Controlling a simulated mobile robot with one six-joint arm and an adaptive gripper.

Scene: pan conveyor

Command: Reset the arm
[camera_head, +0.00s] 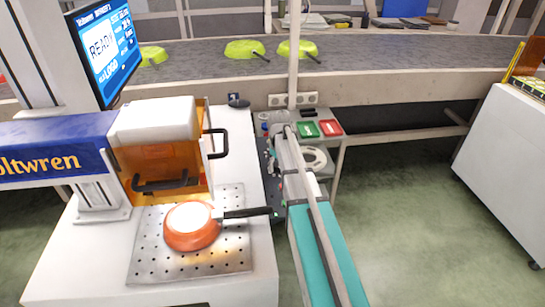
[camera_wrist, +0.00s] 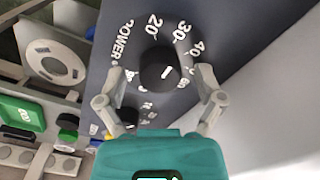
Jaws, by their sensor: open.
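My gripper (camera_wrist: 160,76) is open in the wrist view, with a finger on each side of a black round knob (camera_wrist: 157,68). The knob sits on a dark panel (camera_wrist: 112,25) with a printed dial marked POWER, 20, 30 and 40. I cannot tell whether the fingers touch the knob; nothing is lifted. In the head view my teal and grey arm reaches up from the lower edge to the control strip beside the white machine table. The fingers are not clearly visible there.
An orange pan (camera_head: 192,226) lies on a perforated plate (camera_head: 150,262) under the marking machine (camera_head: 155,125). Green pans (camera_head: 244,49) sit on the conveyor (camera_head: 400,55) behind. A white cabinet (camera_head: 500,150) stands right; floor between is clear.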

